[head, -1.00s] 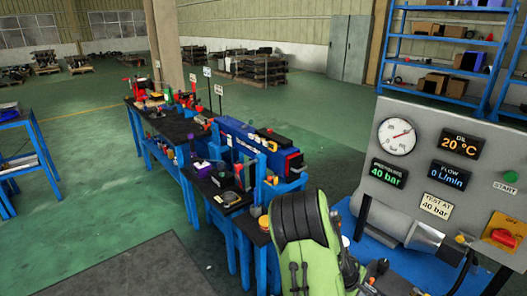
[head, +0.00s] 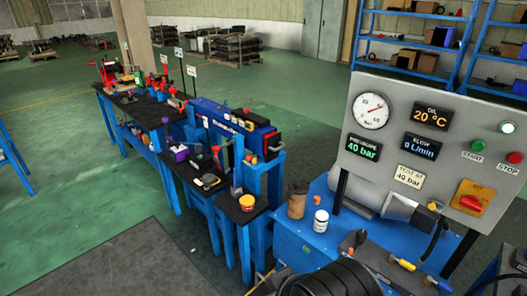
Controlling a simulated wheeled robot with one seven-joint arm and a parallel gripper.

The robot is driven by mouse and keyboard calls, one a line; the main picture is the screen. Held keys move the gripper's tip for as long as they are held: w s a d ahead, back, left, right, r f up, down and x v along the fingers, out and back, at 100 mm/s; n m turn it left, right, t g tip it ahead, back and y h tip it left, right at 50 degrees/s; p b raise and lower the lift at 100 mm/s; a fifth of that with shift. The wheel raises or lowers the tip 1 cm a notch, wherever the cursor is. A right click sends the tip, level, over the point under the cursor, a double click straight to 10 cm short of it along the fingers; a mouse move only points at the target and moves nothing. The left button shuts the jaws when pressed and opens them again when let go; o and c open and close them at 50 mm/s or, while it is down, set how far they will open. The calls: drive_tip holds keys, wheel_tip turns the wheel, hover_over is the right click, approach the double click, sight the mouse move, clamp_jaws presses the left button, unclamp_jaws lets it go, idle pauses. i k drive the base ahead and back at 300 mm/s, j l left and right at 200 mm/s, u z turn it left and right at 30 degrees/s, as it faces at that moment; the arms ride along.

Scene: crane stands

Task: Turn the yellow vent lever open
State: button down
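The blue test bench (head: 292,252) stands at the lower right. I cannot tell for sure which is the vent lever. A black ribbed part of my arm is at the bottom edge. My gripper is not in view.
A brown cup (head: 297,202) and a white jar (head: 320,222) stand on the bench. A red rotary switch (head: 471,202) on a yellow plate is at the panel's right. Dark-topped tables (head: 240,212) with tools stand left. The green floor at left is open.

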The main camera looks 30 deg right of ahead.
sight(403, 262)
drive_tip(key=z, duration=3.5)
